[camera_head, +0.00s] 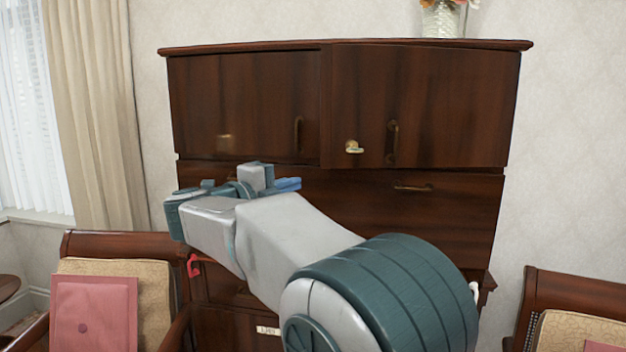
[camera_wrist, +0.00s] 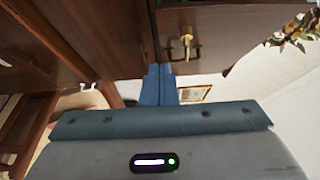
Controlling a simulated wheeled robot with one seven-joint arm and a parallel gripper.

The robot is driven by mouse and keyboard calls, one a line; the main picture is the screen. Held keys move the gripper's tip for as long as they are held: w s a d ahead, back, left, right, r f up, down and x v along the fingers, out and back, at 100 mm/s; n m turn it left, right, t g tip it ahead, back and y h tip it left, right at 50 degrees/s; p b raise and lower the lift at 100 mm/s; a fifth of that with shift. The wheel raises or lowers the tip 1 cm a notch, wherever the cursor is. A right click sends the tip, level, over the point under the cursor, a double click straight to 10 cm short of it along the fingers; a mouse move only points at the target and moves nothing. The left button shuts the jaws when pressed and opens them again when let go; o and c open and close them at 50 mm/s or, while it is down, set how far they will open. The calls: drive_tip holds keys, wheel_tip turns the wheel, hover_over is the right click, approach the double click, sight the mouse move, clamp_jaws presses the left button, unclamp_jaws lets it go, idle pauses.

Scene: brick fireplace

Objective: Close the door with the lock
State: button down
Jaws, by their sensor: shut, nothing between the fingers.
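A dark wooden cabinet (camera_head: 250,95) stands against the wall with two upper doors. The right upper door (camera_head: 455,110) bears a brass lock (camera_head: 354,147) near its left edge and a handle beside it. This door looks slightly forward of the left door (camera_head: 235,90); I cannot tell how far it is open. My gripper (camera_head: 288,184) is in front of the cabinet, just below the left door. In the wrist view its blue fingers (camera_wrist: 158,85) are shut and empty, below the seam between the doors.
Drawers with a brass handle (camera_head: 413,188) lie below the doors. A chair with a pink cushion (camera_head: 93,312) stands at the left and another chair (camera_head: 575,310) at the right. A flower vase (camera_head: 441,20) stands on the cabinet top.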

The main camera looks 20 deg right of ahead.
drive_tip(key=p, duration=0.2)
approach(334, 168)
drive_tip(key=s+d, duration=0.2)
drive_tip(key=shift+w+d+r+p, duration=0.1)
drive_tip(key=shift+w+d+p, duration=0.4)
drive_tip(key=shift+w, duration=0.55)
drive_tip(key=shift+w+d+p, duration=0.3)
drive_tip(key=shift+w+d, duration=0.45)
drive_tip(key=shift+w, duration=0.25)
drive_tip(key=w+d+p, duration=0.2)
drive_tip(key=w+p, duration=0.1)
drive_tip(key=w, duration=0.3)
drive_tip(key=shift+w, duration=0.2)
